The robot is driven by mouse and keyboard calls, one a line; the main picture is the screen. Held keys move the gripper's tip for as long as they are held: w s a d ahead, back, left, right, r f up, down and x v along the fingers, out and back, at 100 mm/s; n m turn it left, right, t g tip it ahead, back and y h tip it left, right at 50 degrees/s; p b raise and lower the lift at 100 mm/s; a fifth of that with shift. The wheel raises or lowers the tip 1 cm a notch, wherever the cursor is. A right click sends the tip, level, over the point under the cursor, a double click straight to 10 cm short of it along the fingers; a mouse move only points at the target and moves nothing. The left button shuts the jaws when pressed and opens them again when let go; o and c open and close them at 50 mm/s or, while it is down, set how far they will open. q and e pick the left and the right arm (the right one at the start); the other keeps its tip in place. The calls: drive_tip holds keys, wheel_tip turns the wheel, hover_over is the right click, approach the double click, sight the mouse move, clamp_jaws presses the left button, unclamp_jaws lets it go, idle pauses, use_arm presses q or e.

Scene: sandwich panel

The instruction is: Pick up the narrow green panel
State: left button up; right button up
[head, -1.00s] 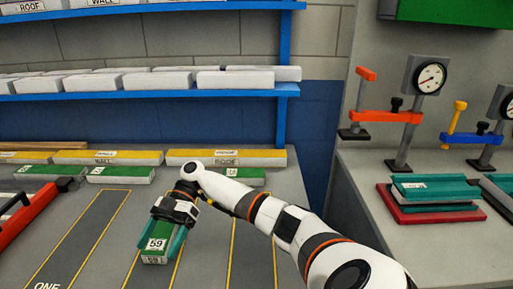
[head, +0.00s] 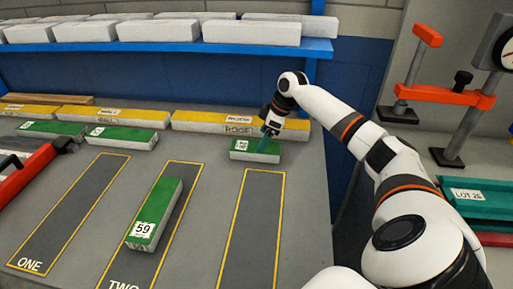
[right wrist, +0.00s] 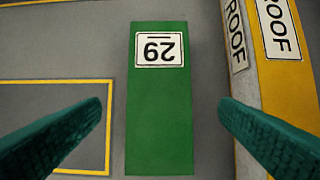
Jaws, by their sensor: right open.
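A green panel labelled 29 (head: 240,147) lies flat at the back right of the bench, in front of a yellow ROOF panel. It also fills the middle of the right wrist view (right wrist: 160,120). My right gripper (head: 268,136) is over it, with its teal fingers (right wrist: 163,102) open, one on each side and apart from it. A green panel labelled 59 (head: 158,208) lies in the slot marked TWO. Two more green panels (head: 122,136) (head: 52,129) lie at the back left. I cannot tell which panel is narrowest. My left gripper is not in view.
Yellow panels (head: 98,113) line the bench's back, close beside the panel labelled 29. A blue shelf (head: 170,46) with white blocks is above. A red-orange tool (head: 28,175) is at left. The outlined slot at right (head: 250,235) is empty. A gauge stand (head: 460,120) is at right.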

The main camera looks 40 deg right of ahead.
sight(256, 146)
drive_tip(key=shift+w+f, duration=0.1)
drive_tip(key=shift+f, duration=0.25)
drive_tip(key=shift+w+a+f, duration=0.2)
drive_tip(key=shift+a+f, duration=0.05)
drive_tip(key=shift+f, duration=0.15)
drive_tip(key=x, duration=0.4)
drive_tip(key=shift+w+a+f, duration=0.1)
drive_tip(key=shift+w+a, duration=0.05)
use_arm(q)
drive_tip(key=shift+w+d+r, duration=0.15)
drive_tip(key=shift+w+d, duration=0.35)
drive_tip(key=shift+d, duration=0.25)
use_arm(e)
drive_tip(key=shift+c, duration=1)
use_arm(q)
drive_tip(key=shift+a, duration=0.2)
use_arm(e)
drive_tip(key=c, duration=0.9)
